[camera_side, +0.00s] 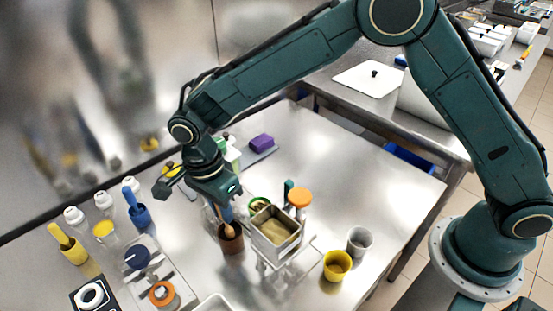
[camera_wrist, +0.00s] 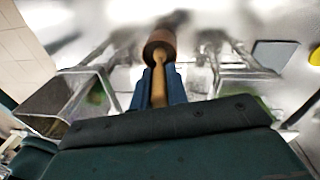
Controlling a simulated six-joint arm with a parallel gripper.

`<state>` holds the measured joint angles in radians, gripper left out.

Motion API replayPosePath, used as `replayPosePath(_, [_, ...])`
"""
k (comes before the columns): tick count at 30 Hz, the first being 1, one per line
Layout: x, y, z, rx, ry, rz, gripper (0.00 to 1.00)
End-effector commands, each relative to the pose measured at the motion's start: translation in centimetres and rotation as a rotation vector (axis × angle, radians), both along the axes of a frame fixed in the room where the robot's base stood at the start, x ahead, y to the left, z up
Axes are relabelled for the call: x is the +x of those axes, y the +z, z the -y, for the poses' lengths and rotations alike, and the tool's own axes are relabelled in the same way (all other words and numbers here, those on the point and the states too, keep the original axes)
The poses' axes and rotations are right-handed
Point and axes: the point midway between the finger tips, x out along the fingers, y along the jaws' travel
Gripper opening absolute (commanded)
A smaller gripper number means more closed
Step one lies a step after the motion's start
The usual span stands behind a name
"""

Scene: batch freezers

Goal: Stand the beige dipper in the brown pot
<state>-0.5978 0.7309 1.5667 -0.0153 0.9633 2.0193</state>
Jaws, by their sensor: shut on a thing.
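My gripper (camera_side: 226,212) points down over the brown pot (camera_side: 232,244) and is shut on the beige dipper (camera_side: 229,230). The lower end of the dipper is at the pot's mouth; I cannot tell how deep it reaches. In the wrist view the dipper (camera_wrist: 158,84) lies between the two blue fingers (camera_wrist: 159,88), and the brown pot (camera_wrist: 160,44) is just beyond its end. The pot stands upright on the steel table.
A metal bin (camera_side: 276,231) on a wire stand is close to the pot's right. A yellow cup (camera_side: 337,266) and a grey cup (camera_side: 360,242) stand further right. Blue (camera_side: 139,216) and yellow (camera_side: 73,256) pots with tools are left.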

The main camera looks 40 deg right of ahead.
Motion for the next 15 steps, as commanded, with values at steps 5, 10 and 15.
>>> replayPosePath(5, [0.0,-0.4,0.0,-0.001,0.0,-0.001,0.0])
replayPosePath(10, [0.0,-0.8,0.0,0.0,0.0,-0.001,0.0])
replayPosePath(15, [0.0,-1.1,0.0,0.0,0.0,-0.001,0.0])
